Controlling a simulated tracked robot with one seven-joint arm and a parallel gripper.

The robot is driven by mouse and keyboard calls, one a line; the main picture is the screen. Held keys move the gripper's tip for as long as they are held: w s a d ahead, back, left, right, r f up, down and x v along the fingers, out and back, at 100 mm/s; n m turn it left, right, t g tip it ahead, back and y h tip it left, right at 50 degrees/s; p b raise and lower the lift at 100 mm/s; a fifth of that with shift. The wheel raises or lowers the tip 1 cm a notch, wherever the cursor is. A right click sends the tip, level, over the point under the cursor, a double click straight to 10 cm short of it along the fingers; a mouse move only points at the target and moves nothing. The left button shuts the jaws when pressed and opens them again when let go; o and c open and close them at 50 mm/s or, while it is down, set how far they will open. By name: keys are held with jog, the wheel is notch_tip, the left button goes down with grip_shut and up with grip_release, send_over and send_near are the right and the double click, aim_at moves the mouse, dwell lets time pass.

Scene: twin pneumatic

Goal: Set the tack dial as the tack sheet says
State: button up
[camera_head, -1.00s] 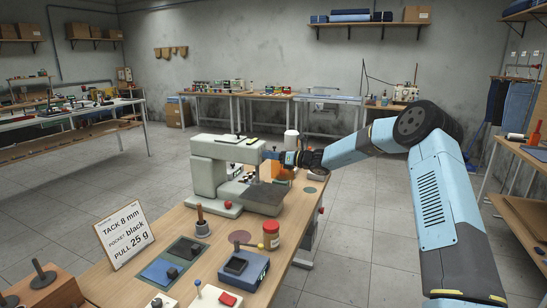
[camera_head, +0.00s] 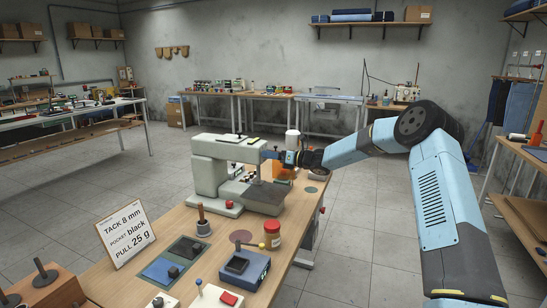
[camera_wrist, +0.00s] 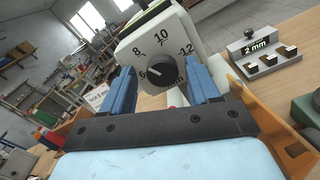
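The tack sheet (camera_head: 122,238) stands on the bench at the left and reads "TACK 8 mm, POCKET black, PULL 25 g". The tack dial (camera_wrist: 160,71) is a dark round knob on the pale machine head, with 6, 8, 10 and 12 marked around it. Its light pointer mark points to the lower left, near the 6. My gripper (camera_wrist: 162,78) is open, with one blue finger on each side of the dial. I cannot tell whether the fingers touch the knob. In the head view the gripper (camera_head: 287,157) is at the machine's head end, and the dial is hidden.
The pale machine (camera_head: 209,176) stands on the wooden bench. A red jar (camera_head: 272,233), a blue box device (camera_head: 244,267) and a wood-handled stamp (camera_head: 202,221) stand nearer. A grey block marked "2 mm" (camera_wrist: 266,62) lies right of the dial.

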jog(key=shift+d, duration=0.1)
jog(key=shift+d, duration=0.1)
jog(key=v, duration=1.3)
jog(key=shift+d, duration=0.25)
